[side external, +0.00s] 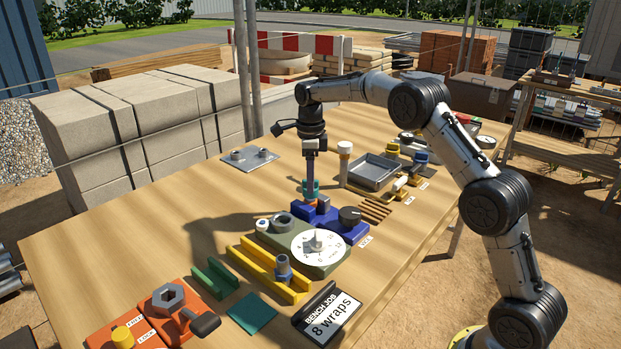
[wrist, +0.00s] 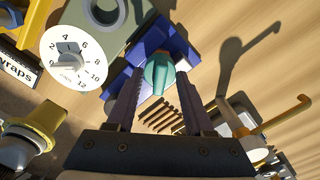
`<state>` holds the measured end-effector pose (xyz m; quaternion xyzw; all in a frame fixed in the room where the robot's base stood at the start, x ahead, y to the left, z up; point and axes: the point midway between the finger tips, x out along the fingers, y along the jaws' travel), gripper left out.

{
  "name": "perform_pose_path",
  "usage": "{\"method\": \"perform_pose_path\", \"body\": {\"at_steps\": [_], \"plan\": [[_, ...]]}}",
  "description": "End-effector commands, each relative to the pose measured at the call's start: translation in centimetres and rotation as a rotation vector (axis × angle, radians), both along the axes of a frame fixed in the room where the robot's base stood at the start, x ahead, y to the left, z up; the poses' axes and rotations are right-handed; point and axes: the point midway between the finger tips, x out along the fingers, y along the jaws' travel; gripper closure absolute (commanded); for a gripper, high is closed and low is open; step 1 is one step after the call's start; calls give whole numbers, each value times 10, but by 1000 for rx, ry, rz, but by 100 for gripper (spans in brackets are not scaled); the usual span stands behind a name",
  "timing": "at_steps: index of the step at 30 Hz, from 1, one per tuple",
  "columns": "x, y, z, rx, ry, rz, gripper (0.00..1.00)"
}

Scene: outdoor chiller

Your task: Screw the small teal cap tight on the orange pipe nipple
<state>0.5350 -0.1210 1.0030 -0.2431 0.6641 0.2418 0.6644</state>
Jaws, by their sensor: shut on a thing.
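The small teal cap (side external: 312,187) stands above the blue block fixture (side external: 343,230), between my gripper's fingertips (side external: 311,181). In the wrist view the cap (wrist: 158,75) shows its top with a raised bar, with one gripper finger on each side (wrist: 159,78). My gripper is shut on the cap and points straight down. A little of the orange pipe nipple (side external: 311,202) shows just under the cap in the side view.
A white numbered dial (side external: 318,247) sits close in front, by a sign reading "8 wraps" (side external: 330,318). A dark knob (side external: 350,214) is on the blue fixture. A white-topped post (side external: 344,165) and grey tray (side external: 372,171) stand behind right.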

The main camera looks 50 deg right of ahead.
Motion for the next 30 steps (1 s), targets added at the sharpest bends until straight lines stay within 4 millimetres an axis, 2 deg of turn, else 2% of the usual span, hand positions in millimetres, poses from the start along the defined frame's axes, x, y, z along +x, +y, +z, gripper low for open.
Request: {"method": "perform_pose_path", "body": {"at_steps": [3, 8, 9, 15, 21, 22, 28, 30], "plan": [[0, 0, -1, 0, 2, -232, 100], [0, 0, -2, 0, 3, -304, 100], [0, 0, -2, 0, 3, -303, 46], [0, 0, -2, 1, 2, -301, 13], [0, 0, -1, 0, 2, -300, 13], [0, 0, -2, 1, 2, -300, 8], [0, 0, -1, 1, 2, -299, 8], [1, 0, 5, 0, 0, -299, 8]]}}
